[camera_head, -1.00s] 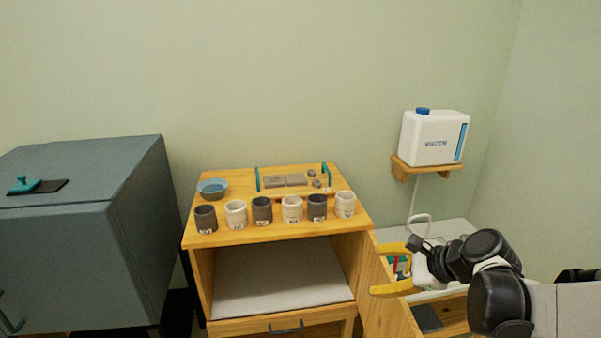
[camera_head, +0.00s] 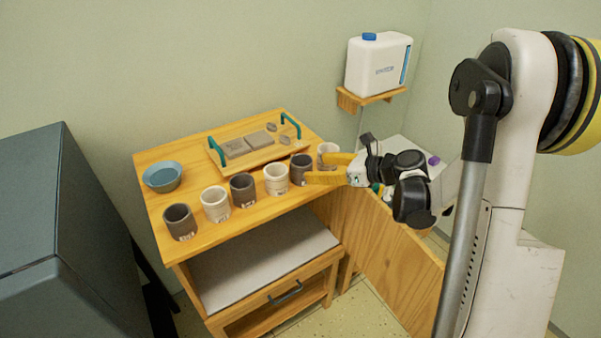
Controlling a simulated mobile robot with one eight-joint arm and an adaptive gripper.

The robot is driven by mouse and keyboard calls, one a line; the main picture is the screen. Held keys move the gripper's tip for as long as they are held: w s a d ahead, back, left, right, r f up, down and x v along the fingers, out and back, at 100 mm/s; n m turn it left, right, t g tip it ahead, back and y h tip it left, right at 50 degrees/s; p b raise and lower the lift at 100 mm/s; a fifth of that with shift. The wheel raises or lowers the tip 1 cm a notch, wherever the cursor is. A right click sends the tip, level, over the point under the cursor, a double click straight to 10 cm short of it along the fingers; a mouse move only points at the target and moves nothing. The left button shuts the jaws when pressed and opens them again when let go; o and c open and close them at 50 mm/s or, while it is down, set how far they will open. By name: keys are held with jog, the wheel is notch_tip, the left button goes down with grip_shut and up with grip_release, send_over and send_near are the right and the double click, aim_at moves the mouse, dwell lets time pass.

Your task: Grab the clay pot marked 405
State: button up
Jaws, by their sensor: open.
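Several small clay pots stand upright in a row along the front of the wooden cabinet top, alternating dark and white: dark (camera_head: 180,223), white (camera_head: 215,204), dark (camera_head: 243,189), white (camera_head: 276,180), dark (camera_head: 299,168) and white (camera_head: 326,149). Each of the nearer ones has a small label, too small to read, so I cannot tell which is 405. My gripper (camera_head: 316,169) has yellow fingers spread open, pointing left. It is at the right end of the row, by the last dark and white pots. The fingers partly cover the white one. Contact cannot be told.
A blue bowl (camera_head: 162,177) and a wooden tray (camera_head: 262,155) with green handles and grey slabs lie behind the pots. A white jug (camera_head: 377,66) stands on a wall shelf (camera_head: 368,98). A grey cabinet (camera_head: 65,240) is at left. A wooden panel (camera_head: 385,238) stands below my arm.

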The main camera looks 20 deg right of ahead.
aim_at(311, 165)
jog(key=x, duration=0.3)
jog(key=b+x, duration=0.1)
jog(key=x, duration=0.1)
jog(key=shift+w+a+r, duration=0.1)
jog(key=shift+w+r, duration=0.15)
jog(key=shift+w, duration=0.05)
jog(key=shift+r, duration=0.1)
jog(key=c, duration=1.1)
